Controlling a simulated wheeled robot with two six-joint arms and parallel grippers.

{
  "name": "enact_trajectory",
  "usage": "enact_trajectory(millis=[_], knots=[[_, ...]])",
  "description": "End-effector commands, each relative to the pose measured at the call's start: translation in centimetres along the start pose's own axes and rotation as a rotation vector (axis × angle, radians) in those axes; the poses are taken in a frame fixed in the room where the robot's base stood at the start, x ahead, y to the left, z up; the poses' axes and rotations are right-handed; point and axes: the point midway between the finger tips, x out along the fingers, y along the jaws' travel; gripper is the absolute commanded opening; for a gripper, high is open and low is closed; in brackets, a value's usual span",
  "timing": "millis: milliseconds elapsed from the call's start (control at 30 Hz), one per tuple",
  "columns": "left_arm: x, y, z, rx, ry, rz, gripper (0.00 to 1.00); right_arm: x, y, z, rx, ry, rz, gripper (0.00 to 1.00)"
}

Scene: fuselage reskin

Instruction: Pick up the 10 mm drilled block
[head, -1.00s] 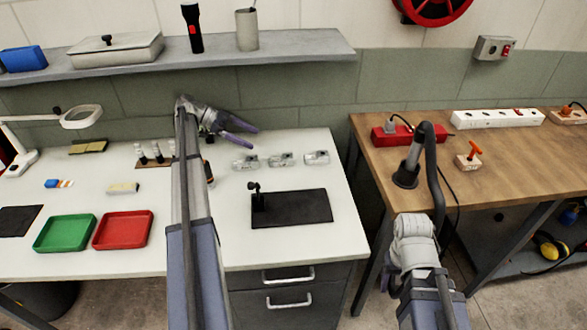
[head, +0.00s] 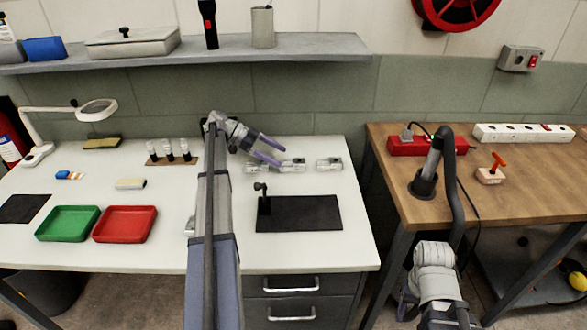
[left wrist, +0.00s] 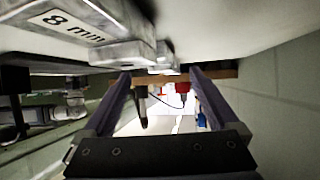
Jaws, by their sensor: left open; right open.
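Three small clear-grey blocks stand in a row at the back of the white table: a left one (head: 256,168), a middle one (head: 298,168) and a right one (head: 329,164). Their labels are too small to read in the head view. In the left wrist view a near block (left wrist: 75,32) reads "8 mm"; I cannot tell which block is the 10 mm one. My left gripper (head: 281,157) is open and empty, its fingers by the left and middle blocks. It also shows in the left wrist view (left wrist: 160,76). My right gripper (head: 405,300) is low at the right, mostly hidden by its arm.
A black mat (head: 310,213) with a small dark stand (head: 263,200) lies in front of the blocks. A rack of vials (head: 171,160) is left of my left arm. Green (head: 67,223) and red (head: 125,224) trays lie further left. A grey shelf (head: 330,46) hangs above.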

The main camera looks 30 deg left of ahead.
Motion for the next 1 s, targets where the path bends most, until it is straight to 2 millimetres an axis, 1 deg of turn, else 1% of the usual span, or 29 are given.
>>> enact_trajectory(millis=[67, 167, 267, 400, 467, 533, 700, 733, 767, 1000], knots=[[0.1, 0.0, 0.0, 0.000, 0.000, 0.000, 0.94, 0.0, 0.0, 0.0, 0.000, 0.000, 0.000, 0.59], [0.8, 0.1, 0.1, 0.000, 0.000, 0.001, 0.94, 0.5, -0.1, 0.0, 0.000, 0.000, 0.000, 0.59], [2.1, 0.3, 0.3, 0.001, 0.000, 0.001, 0.94, 1.3, -0.1, -0.1, 0.000, 0.000, 0.000, 0.59], [4.2, 0.4, 0.4, 0.002, 0.000, 0.002, 0.94, 2.4, -0.2, -0.1, 0.000, 0.000, 0.000, 0.59], [4.9, 0.4, 0.3, 0.001, 0.001, 0.001, 0.94, 2.6, -0.2, -0.1, 0.000, 0.000, 0.000, 0.59], [5.2, 0.3, 0.2, 0.000, 0.001, 0.000, 0.94, 2.7, -0.3, -0.2, 0.000, 0.000, 0.000, 0.59], [5.1, 0.2, 0.1, 0.000, 0.000, -0.001, 0.94, 2.5, -0.2, -0.1, 0.000, 0.000, 0.000, 0.59], [5.1, 0.2, 0.1, 0.000, 0.000, -0.001, 0.92, 2.5, -0.2, -0.1, 0.000, 0.000, 0.000, 0.59], [5.1, 0.2, 0.1, 0.000, 0.000, -0.001, 0.89, 2.5, -0.2, -0.1, 0.000, 0.000, 0.000, 0.59], [5.1, 0.2, 0.1, 0.000, 0.000, 0.000, 0.62, 2.5, -0.2, -0.1, 0.000, 0.000, 0.000, 0.59]])
